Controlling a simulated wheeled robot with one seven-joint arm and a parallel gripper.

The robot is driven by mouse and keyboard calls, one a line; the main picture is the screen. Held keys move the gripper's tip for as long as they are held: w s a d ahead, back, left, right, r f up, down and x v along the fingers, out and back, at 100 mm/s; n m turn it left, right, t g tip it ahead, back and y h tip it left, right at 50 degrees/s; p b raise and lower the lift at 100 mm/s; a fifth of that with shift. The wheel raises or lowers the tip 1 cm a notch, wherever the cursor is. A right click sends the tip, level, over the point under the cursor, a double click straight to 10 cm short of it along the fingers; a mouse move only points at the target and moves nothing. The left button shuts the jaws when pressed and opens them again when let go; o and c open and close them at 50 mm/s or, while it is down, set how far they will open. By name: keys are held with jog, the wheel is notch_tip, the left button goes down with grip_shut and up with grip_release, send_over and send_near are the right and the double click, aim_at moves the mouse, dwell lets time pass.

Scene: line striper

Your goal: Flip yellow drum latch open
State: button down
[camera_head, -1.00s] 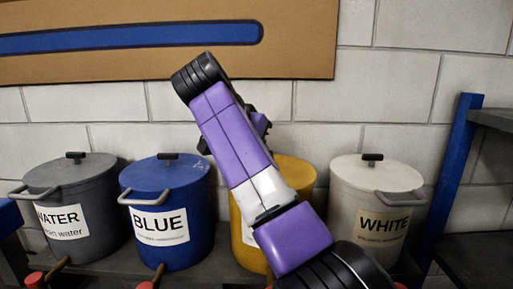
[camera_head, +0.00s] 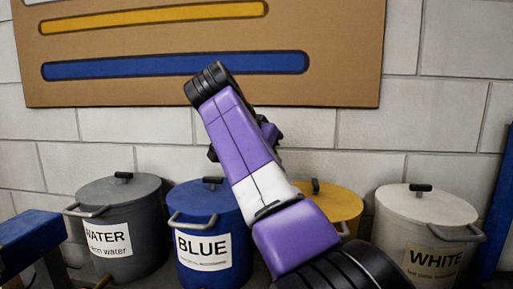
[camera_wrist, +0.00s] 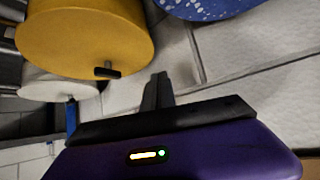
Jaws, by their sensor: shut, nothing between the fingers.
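The yellow drum (camera_head: 335,200) stands between the blue and white drums in the head view, its front mostly hidden behind my arm. Its lid has a small black knob, and a grey handle shows beside my arm. I cannot make out a separate latch. In the wrist view the yellow drum (camera_wrist: 80,35) fills the upper left, tilted in the picture, with the black knob (camera_wrist: 108,72) near its lower edge. My gripper (camera_wrist: 158,88) is shut and empty, apart from the drum and to the right of the knob in that view.
The blue drum (camera_head: 205,210) and grey water drum (camera_head: 125,205) stand to the left, the white drum (camera_head: 430,215) to the right. A block wall (camera_head: 330,140) with a brown board (camera_head: 200,90) is behind. A blue post (camera_head: 497,215) stands at the far right.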

jog(key=a+r, duration=0.3)
jog(key=shift+w+a+r+p, duration=0.1)
jog(key=shift+w+a+p, duration=0.05)
jog(key=shift+a+p, duration=0.15)
dwell(0.4)
